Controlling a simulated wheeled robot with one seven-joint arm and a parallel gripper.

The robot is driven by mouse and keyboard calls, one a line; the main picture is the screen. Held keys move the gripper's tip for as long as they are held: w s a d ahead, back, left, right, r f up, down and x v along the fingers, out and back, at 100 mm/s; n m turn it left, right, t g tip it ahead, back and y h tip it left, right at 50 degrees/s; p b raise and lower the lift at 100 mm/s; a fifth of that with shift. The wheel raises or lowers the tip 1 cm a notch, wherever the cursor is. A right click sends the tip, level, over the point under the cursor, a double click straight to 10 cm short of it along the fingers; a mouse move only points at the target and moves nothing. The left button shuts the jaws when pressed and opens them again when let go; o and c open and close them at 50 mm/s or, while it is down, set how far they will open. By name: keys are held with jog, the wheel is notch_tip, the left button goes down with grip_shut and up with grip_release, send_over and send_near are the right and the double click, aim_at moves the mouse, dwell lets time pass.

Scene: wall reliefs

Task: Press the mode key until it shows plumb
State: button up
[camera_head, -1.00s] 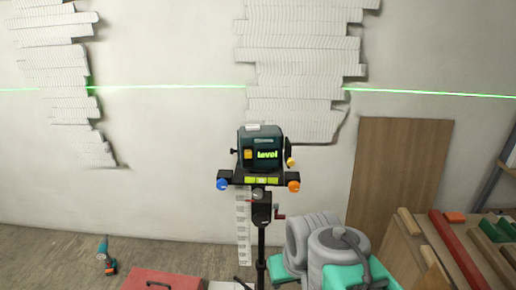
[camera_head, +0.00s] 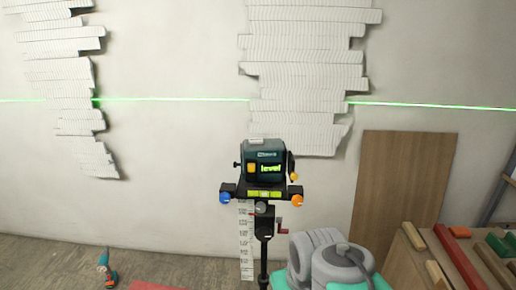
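A dark teal laser level (camera_head: 264,163) stands on a black tripod (camera_head: 263,236) in the middle of the head view. Its small screen (camera_head: 271,169) reads "level" in green. A yellow key (camera_head: 251,168) sits to the left of the screen; its label cannot be read, so I cannot tell whether it is the mode key. A blue knob (camera_head: 225,197) and an orange knob (camera_head: 296,200) flank a green bubble vial (camera_head: 264,194) under the body. A horizontal green laser line (camera_head: 430,105) crosses the wall. My gripper is not in view.
White ribbed reliefs (camera_head: 302,80) hang on the wall. A brown board (camera_head: 402,190) leans at right beside a rack of wood pieces (camera_head: 455,255). A grey and teal machine (camera_head: 335,265) stands right of the tripod.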

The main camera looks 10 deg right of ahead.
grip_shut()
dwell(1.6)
